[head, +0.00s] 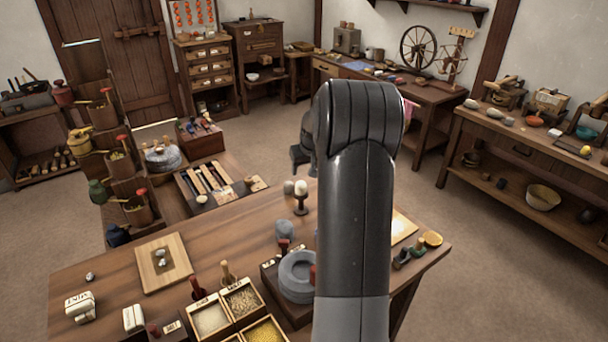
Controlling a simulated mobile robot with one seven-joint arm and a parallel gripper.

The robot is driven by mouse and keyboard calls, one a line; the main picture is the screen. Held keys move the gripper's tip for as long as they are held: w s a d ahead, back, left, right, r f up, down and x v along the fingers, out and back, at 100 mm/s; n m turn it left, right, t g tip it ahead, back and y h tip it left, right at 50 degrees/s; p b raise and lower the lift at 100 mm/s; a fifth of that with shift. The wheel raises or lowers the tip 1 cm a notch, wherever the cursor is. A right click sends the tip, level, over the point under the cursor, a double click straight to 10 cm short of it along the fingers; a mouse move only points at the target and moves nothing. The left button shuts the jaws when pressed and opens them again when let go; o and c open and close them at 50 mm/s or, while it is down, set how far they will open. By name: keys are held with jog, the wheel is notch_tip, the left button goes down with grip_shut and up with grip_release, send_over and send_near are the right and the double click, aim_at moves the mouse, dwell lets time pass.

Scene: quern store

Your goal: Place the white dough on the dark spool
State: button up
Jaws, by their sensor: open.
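A small white rounded lump (301,187), which looks like the white dough, appears to sit on top of a dark spool-shaped stand (301,203) near the far edge of the wooden table. From this view I cannot tell how well it is seated. A duller, greyish rounded lump (288,187) shows just to its left. My arm stands upright in front, right of the stand, and covers part of the table. My gripper cannot be made out; it seems hidden behind the arm.
The table (105,270) also bears a board with small stones (175,273), a grey ring-shaped stone (297,275), grain boxes (240,300) and white labelled blocks (80,306). A tool tray (208,185) stands beyond. Floor is clear at right.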

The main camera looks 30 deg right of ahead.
jog(key=s+a+r+n, duration=0.1)
jog(key=s+a+r, duration=0.55)
jog(key=a, duration=0.45)
jog(key=s+a+r+n, duration=0.1)
jog(key=s+a+r, duration=0.6)
jog(key=a, duration=0.4)
jog(key=s+a, duration=0.5)
jog(key=s, duration=0.5)
jog(key=s+a+n+t+y, duration=0.1)
jog(key=s+a, duration=0.5)
jog(key=s, duration=0.5)
jog(key=shift+a+r, duration=0.3)
jog(key=shift+r, duration=0.15)
